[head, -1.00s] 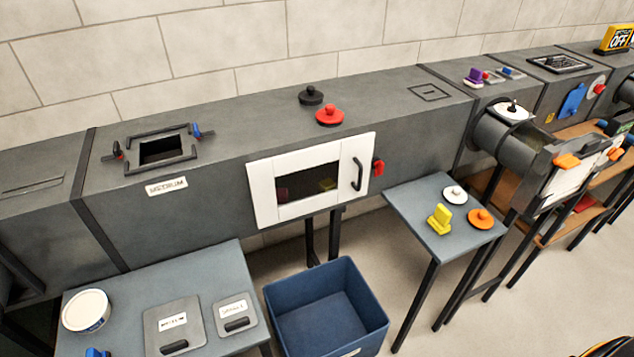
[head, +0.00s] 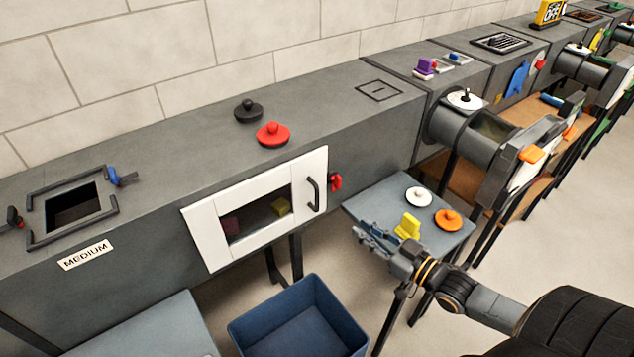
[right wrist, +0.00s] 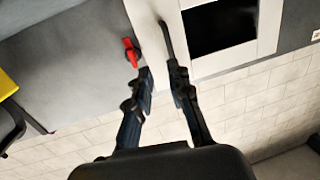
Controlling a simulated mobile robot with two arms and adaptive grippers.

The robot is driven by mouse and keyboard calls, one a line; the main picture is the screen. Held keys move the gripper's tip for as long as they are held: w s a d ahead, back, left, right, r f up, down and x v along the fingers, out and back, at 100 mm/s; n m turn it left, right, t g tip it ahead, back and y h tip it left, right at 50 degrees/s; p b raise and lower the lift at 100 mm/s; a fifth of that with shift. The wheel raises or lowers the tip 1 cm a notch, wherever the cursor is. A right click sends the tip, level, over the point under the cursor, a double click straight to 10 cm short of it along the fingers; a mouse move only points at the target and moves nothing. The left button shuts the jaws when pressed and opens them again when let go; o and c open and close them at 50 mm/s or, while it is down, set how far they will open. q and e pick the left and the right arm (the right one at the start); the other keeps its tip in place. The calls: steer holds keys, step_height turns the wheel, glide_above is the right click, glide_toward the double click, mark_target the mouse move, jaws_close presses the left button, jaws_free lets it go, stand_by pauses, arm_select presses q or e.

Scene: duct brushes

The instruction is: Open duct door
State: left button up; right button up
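The duct door (head: 201,238) is a white-framed panel with a dark window on the front of the grey duct, and it looks closed. Its black handle (head: 314,194) is on the right side, and a red latch (head: 335,181) sits on the duct just right of the door. My right gripper (head: 362,236) is below and right of the handle, apart from it. In the right wrist view, the fingers (right wrist: 158,72) are spread and empty, pointing toward the door (right wrist: 232,60), handle (right wrist: 166,42) and red latch (right wrist: 130,52). My left gripper is not in view.
A small grey table (head: 375,205) under my right gripper holds a yellow object (head: 408,226), a white knob (head: 418,197) and an orange knob (head: 447,220). A blue bin (head: 262,331) stands on the floor below the door. Black and red (head: 272,134) knobs sit on the duct top.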

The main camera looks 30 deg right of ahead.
mark_target(318, 195)
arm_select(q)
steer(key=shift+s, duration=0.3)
arm_select(e)
steer(key=shift+y, duration=0.4)
steer(key=r+x, duration=0.1)
steer(key=x, duration=0.3)
steer(key=r+x, duration=0.1)
steer(key=x, duration=0.4)
steer(key=a+r+x, duration=0.1)
steer(key=x, duration=0.4)
steer(key=shift+r, duration=0.15)
jaws_close()
